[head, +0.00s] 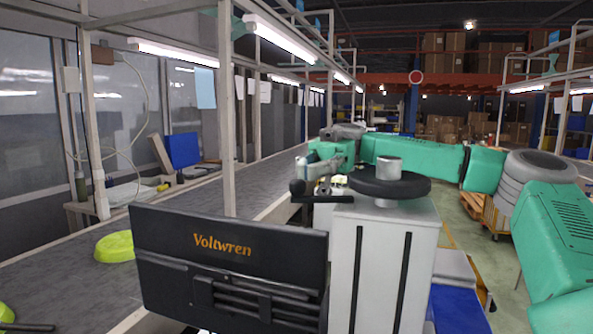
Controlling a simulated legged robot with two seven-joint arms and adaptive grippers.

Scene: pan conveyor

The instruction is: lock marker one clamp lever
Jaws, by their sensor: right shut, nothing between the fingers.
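My right arm reaches in from the right, and its gripper (314,174) is at the middle of the head view, shut. It is just above and behind a black lever (322,197) with a rounded left end. The lever is at the left of a white cabinet (383,260) topped by a black disc (390,186) with a grey knob. The gripper overlaps the lever in the picture; whether they touch I cannot tell. Which lever is marker one's I cannot tell, as no marker label is readable. My left gripper is not in view.
A black panel lettered Voltwren (230,268) stands in front, left of the cabinet. A yellow-green pan (114,247) lies on the grey conveyor (60,278); part of another (7,314) shows at lower left. Metal posts (227,120) line the conveyor. A blue bin (458,308) is at lower right.

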